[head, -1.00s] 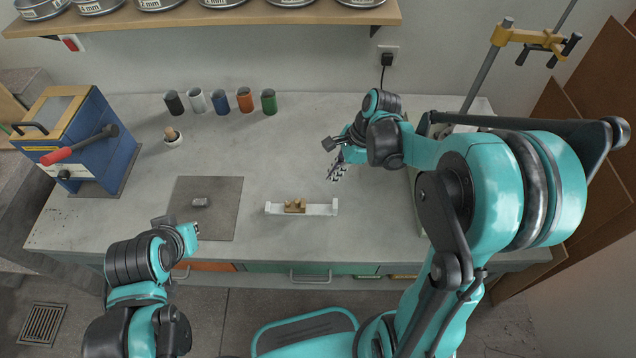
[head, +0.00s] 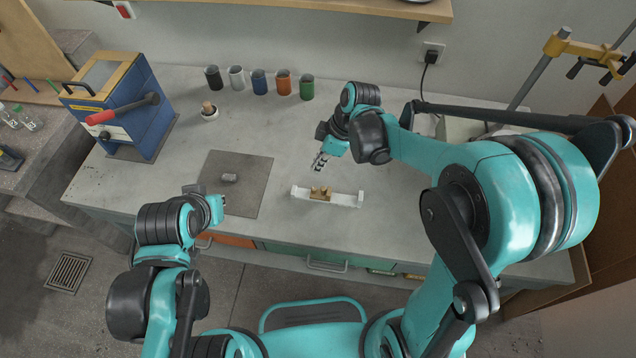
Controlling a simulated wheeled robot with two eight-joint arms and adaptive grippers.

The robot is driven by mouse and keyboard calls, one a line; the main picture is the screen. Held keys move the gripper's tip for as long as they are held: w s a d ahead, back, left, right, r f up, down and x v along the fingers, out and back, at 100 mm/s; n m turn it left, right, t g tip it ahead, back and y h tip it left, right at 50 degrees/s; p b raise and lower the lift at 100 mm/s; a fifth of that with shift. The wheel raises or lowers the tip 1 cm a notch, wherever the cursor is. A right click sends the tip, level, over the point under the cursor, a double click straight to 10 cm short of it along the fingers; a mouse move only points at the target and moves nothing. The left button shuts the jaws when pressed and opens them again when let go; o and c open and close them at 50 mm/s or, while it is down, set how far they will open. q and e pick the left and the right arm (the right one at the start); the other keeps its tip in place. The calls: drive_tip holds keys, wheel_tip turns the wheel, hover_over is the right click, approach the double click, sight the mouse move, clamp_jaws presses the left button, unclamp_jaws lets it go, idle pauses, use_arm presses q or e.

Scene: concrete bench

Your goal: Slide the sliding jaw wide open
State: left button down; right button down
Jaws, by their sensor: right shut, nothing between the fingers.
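A pale, narrow rail (head: 344,199) with a raised block at each end lies on the bench, in front of my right gripper. A brass-coloured notched piece, which looks like the sliding jaw (head: 320,193), sits near the middle of the rail, slightly left. My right gripper (head: 319,162) is shut and empty, just behind the brass piece and apart from it in the picture. My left gripper (head: 217,205) is at the front left, by the dark mat; its fingers are too small and turned away to tell their state.
A dark mat (head: 247,197) bears a grey stone lump (head: 229,178). A blue press with a red-tipped lever (head: 140,105) stands at the left. Several coloured cups, including a green one (head: 307,88), line the back. The bench right of the rail is clear.

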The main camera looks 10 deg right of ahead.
sight(323, 188)
drive_tip(key=shift+n, duration=0.6)
drive_tip(key=b+x, duration=0.3)
drive_tip(key=x, duration=0.7)
drive_tip(key=shift+a+r, duration=0.1)
drive_tip(key=shift+a, duration=0.05)
drive_tip(key=d, duration=0.1)
drive_tip(key=d+f+b, duration=0.1)
drive_tip(key=d, duration=0.1)
drive_tip(key=shift+s, duration=0.15)
drive_tip(key=shift+d, duration=0.4)
drive_tip(key=shift+s+d+b, duration=0.15)
drive_tip(key=shift+d+b, duration=0.25)
drive_tip(key=shift+d, duration=0.3)
drive_tip(key=shift+a, duration=0.1)
